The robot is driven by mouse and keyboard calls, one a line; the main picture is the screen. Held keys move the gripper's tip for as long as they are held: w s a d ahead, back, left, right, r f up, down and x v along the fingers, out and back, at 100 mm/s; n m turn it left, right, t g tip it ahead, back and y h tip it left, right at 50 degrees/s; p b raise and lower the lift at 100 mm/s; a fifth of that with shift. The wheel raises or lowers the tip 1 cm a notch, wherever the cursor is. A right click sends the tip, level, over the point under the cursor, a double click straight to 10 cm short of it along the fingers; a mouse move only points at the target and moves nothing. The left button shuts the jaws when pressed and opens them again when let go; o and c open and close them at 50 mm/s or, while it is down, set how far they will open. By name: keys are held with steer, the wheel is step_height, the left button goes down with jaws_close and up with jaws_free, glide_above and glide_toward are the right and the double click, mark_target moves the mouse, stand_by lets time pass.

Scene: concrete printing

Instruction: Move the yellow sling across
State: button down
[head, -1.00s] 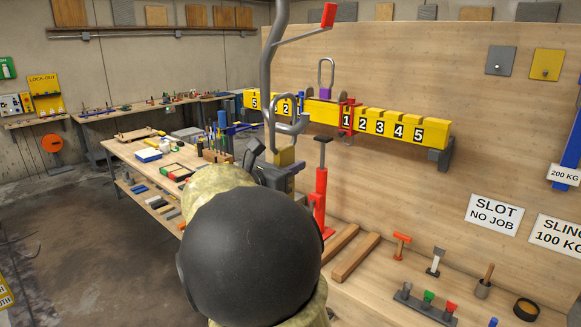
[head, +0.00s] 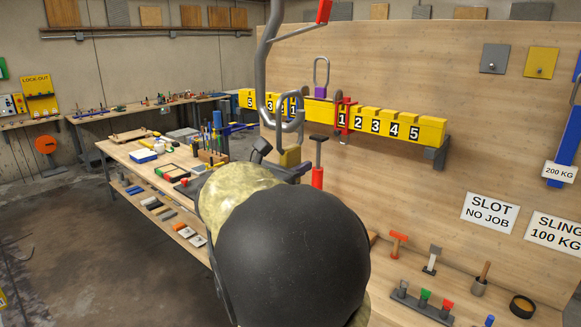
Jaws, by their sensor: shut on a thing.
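The yellow sling is a yellow block (head: 290,157) with a tall grey wire loop. It is upright in the middle of the head view, in front of the yellow beam (head: 375,122) with numbered slots. My gripper (head: 287,172) is shut on the sling from below; my own arm hides most of it. The big grey hook (head: 264,70) hangs from above, and its curved end overlaps the sling's loop in the picture. I cannot tell whether they touch. A purple sling (head: 320,92) with a similar loop sits on the beam near its middle.
A red jack-like post (head: 317,178) stands just right of the sling. Small tools stand on the right bench, including a red-headed hammer (head: 398,243). The left workbench (head: 135,160) is crowded; the floor beyond is bare.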

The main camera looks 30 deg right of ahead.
steer(key=s+d, duration=0.3)
steer(key=s, duration=0.7)
steer(key=shift+s+d+b, duration=0.2)
steer(key=shift+d+b, duration=0.2)
stand_by(0.8)
